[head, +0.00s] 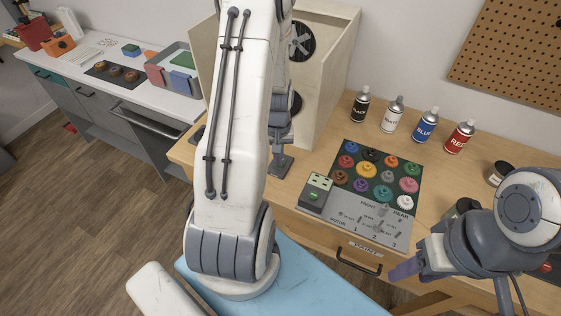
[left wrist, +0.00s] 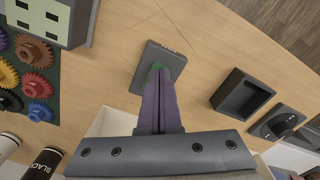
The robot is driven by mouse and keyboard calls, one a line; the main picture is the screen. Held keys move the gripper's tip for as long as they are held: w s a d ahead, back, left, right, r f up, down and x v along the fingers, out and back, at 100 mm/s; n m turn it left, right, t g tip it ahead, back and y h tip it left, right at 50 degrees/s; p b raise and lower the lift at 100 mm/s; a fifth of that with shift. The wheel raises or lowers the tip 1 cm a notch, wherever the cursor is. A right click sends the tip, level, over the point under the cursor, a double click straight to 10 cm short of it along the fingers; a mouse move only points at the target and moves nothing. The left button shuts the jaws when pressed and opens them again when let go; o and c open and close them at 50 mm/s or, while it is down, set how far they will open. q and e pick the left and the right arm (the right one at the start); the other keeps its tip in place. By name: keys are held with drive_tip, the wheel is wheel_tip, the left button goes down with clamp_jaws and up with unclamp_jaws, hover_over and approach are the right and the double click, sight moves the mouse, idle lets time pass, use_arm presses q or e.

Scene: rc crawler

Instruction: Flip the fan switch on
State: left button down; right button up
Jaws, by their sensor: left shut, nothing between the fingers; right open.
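A dark square switch plate (left wrist: 150,76) lies on the wooden table beneath my left gripper, and part of it shows in the head view (head: 283,168). A small green part shows at the fingertips, mostly hidden by them. My left gripper (left wrist: 159,80) is shut and empty, pointing down at the plate; I cannot tell whether it touches. The gripper shows in the head view (head: 280,150) beside the wooden booth. A fan (head: 302,42) sits inside the booth. My right gripper (head: 402,271) is open and empty near the table's front edge.
The wooden booth (head: 340,50) stands behind my left arm. A dark mat with several coloured gears (head: 370,170) lies to the right, beside a grey-green box (head: 316,190). Several spray cans, including a blue one (head: 425,126), stand behind. An open black box (left wrist: 222,97) is near the plate.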

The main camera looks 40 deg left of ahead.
use_arm(q)
drive_tip(key=shift+f, duration=0.25)
drive_tip(key=shift+r, duration=0.2)
wheel_tip(320, 180, up, 7)
drive_tip(key=p, duration=0.6)
drive_tip(key=shift+f, duration=0.1)
drive_tip(key=shift+d, duration=0.1)
idle(0.3)
